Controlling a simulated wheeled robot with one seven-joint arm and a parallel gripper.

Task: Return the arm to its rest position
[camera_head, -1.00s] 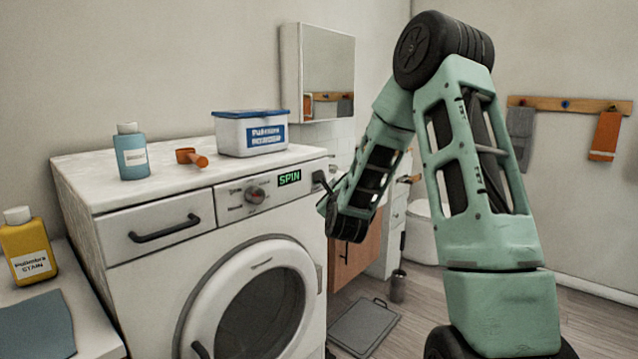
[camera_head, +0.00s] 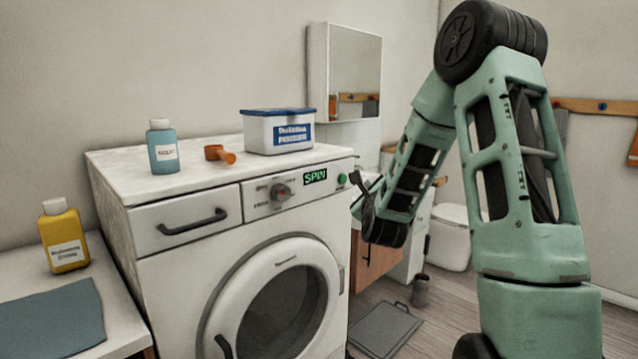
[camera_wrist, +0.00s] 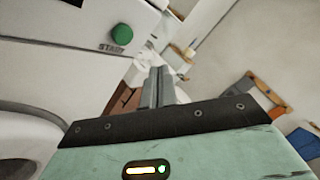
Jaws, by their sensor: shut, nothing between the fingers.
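My arm rises at the right of the head view, bent at a high elbow, with the forearm reaching down to the left. My gripper (camera_head: 362,192) is shut and empty, just right of the washing machine's (camera_head: 190,265) front right edge. In the wrist view the closed fingers (camera_wrist: 158,86) point ahead, apart from the machine. The green START button (camera_wrist: 122,34) shows at upper left there, clear of the fingers. In the head view the button (camera_head: 342,180) sits beside the lit display reading SPIN (camera_head: 315,177).
A blue bottle (camera_head: 162,147), an orange scoop (camera_head: 219,154) and a white tub (camera_head: 277,131) stand on the machine. A yellow bottle (camera_head: 64,236) is on the left counter. A mirror cabinet (camera_head: 345,72) hangs behind. A grey scale-like slab (camera_head: 384,329) lies on the floor.

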